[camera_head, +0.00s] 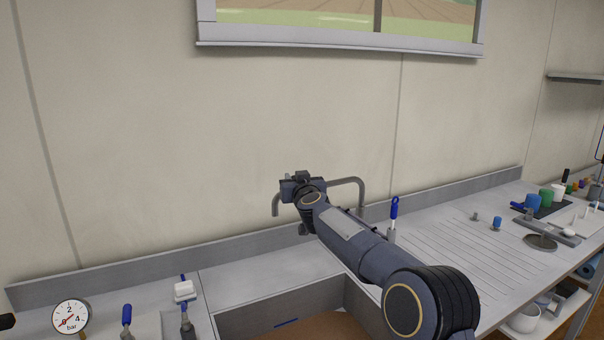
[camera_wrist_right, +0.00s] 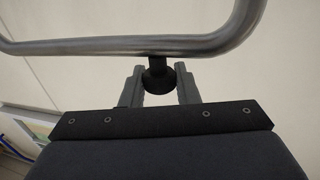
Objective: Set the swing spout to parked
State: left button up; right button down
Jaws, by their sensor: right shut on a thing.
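The swing spout (camera_head: 361,192) is a bent grey metal tube. It rises behind the sink and runs to the left behind my right gripper, with its outlet end (camera_head: 275,207) turned down. In the right wrist view the tube (camera_wrist_right: 110,47) crosses the top of the picture, and a dark round knob (camera_wrist_right: 158,75) hangs from it on a short stem. My right gripper (camera_wrist_right: 160,86) has a finger on each side of this knob and is shut on it. In the head view my right gripper (camera_head: 298,186) hides part of the spout. My left gripper is not in view.
The sink basin (camera_head: 270,308) lies below, partly hidden by my right arm. A ribbed draining board (camera_head: 465,252) is to the right, with a blue-handled brush (camera_head: 394,211) near it. The wall is close behind.

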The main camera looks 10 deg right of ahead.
jog(key=shift+w+a+h+p, duration=0.2)
jog(key=shift+w+h+p, duration=0.1)
jog(key=shift+w+p, duration=0.1)
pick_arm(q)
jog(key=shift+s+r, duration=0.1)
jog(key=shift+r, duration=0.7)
pick_arm(e)
jog(key=shift+m, duration=0.3)
jog(key=c, duration=1.3)
grip_release()
jog(key=shift+w, duration=0.15)
jog(key=shift+o, duration=0.9)
jog(key=shift+w+f, duration=0.1)
